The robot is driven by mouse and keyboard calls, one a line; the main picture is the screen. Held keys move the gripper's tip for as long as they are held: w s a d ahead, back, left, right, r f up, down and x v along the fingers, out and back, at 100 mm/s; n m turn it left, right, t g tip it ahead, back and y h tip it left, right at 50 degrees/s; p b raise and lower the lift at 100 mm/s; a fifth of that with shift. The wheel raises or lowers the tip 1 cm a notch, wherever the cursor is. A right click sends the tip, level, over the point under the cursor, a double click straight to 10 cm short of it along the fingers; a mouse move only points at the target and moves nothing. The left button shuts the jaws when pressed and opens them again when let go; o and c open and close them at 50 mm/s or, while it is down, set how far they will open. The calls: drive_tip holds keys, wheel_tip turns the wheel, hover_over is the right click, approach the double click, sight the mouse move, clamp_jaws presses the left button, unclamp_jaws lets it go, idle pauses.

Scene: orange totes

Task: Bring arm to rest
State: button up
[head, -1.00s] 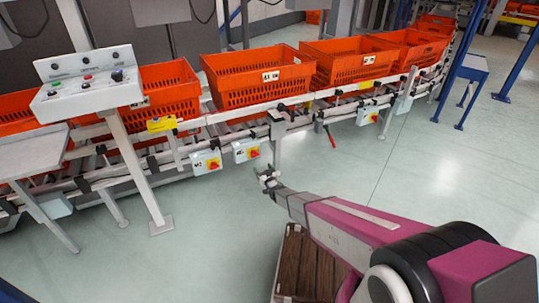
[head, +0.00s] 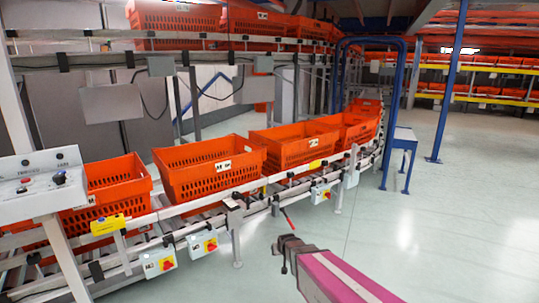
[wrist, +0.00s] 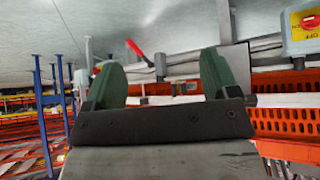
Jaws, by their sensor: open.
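My gripper (head: 286,253) shows in the head view at the lower middle, at the end of my magenta arm. It is held out in front of the conveyor, over open floor, and touches nothing that I can see. In the wrist view its two green fingers (wrist: 162,80) stand apart with nothing between them. Behind the fingers lie a red lever, the conveyor's rails and orange totes. The wrist picture appears turned upside down.
A roller conveyor (head: 222,207) carries several orange totes (head: 208,168). A control panel (head: 42,186) stands at the left. A red lever (head: 288,218) sticks out near my gripper. A blue frame (head: 403,140) stands behind. The floor (head: 430,220) at the right is free.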

drive_tip(key=s+d+r+m+g, duration=0.1)
drive_tip(key=s+d+r+g, duration=0.3)
drive_tip(key=s, duration=0.6)
drive_tip(key=s+d+r+m+g+h, duration=0.1)
drive_tip(key=s+d+r+g, duration=0.2)
drive_tip(key=s+d+r, duration=0.3)
drive_tip(key=s+d, duration=0.3)
drive_tip(key=shift+s+r+g, duration=0.3)
drive_tip(key=shift+s+g, duration=0.05)
drive_tip(key=shift+g, duration=0.05)
